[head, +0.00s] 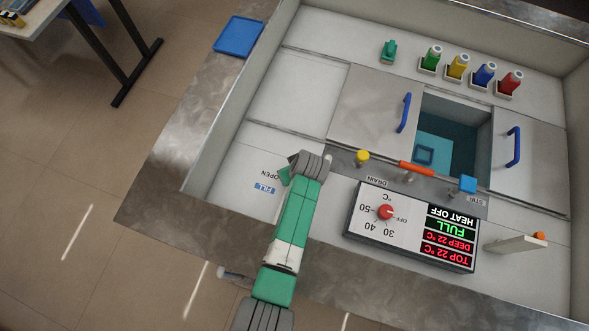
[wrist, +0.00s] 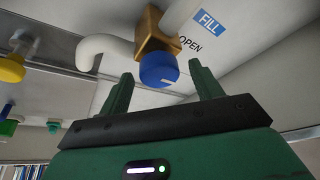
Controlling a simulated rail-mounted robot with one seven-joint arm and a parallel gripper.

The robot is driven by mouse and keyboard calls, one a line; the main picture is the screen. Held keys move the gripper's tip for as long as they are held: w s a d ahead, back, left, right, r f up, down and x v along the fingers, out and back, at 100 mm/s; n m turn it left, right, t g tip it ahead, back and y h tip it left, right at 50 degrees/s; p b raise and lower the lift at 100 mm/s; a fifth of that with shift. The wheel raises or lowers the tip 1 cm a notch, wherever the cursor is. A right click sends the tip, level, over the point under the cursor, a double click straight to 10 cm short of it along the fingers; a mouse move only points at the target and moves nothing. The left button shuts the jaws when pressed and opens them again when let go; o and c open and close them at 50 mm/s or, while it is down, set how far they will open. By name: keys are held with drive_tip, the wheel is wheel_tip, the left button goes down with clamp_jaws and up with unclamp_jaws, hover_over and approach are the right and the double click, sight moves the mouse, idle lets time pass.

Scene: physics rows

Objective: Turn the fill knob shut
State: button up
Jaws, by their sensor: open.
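The blue fill knob (wrist: 158,69) sits on a brass valve body (wrist: 153,32) by a white spout, beside the FILL and OPEN labels, in the wrist view. My open gripper (wrist: 161,84) has its two green fingers on either side of the knob, with gaps showing between fingers and knob. Whether the fingertips reach past the knob is hard to tell. In the head view my arm covers the knob; the FILL label (head: 265,188) shows left of my gripper (head: 285,176).
The control panel (head: 412,226) reads FULL and HEAT OFF, with a red dial. A yellow drain knob (head: 362,157), an orange-red handle (head: 416,169) and a blue stir knob (head: 467,184) stand along the tank (head: 450,150). Coloured bottles stand at the back.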

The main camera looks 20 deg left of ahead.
drive_tip(key=shift+c, duration=0.5)
drive_tip(key=c, duration=0.9)
drive_tip(key=m+h+p, duration=0.1)
drive_tip(key=m, duration=0.3)
drive_tip(key=shift+a+r+t+p, duration=0.1)
drive_tip(key=shift+r+t+p, duration=0.05)
drive_tip(key=shift+t+p, duration=0.25)
drive_tip(key=m+h, duration=0.1)
drive_tip(key=m, duration=0.1)
drive_tip(key=m+h, duration=0.1)
drive_tip(key=m, duration=0.1)
drive_tip(key=shift+a+m+t, duration=0.15)
drive_tip(key=shift+m+t, duration=0.15)
drive_tip(key=shift+t, duration=0.1)
drive_tip(key=m+h, duration=0.1)
drive_tip(key=m, duration=0.1)
drive_tip(key=m+b, duration=0.1)
drive_tip(key=m, duration=0.1)
drive_tip(key=shift+a+f+h, duration=0.1)
drive_tip(key=shift+f+h, duration=0.1)
drive_tip(key=shift+h, duration=0.2)
drive_tip(key=shift+a+m+g+h+b, duration=0.1)
drive_tip(key=shift+m+g+h+b, duration=0.25)
drive_tip(key=shift+m+b, duration=0.75)
drive_tip(key=shift+m+g+h+b, duration=0.25)
drive_tip(key=shift+m+h+b, duration=0.2)
drive_tip(key=shift+m, duration=1.15)
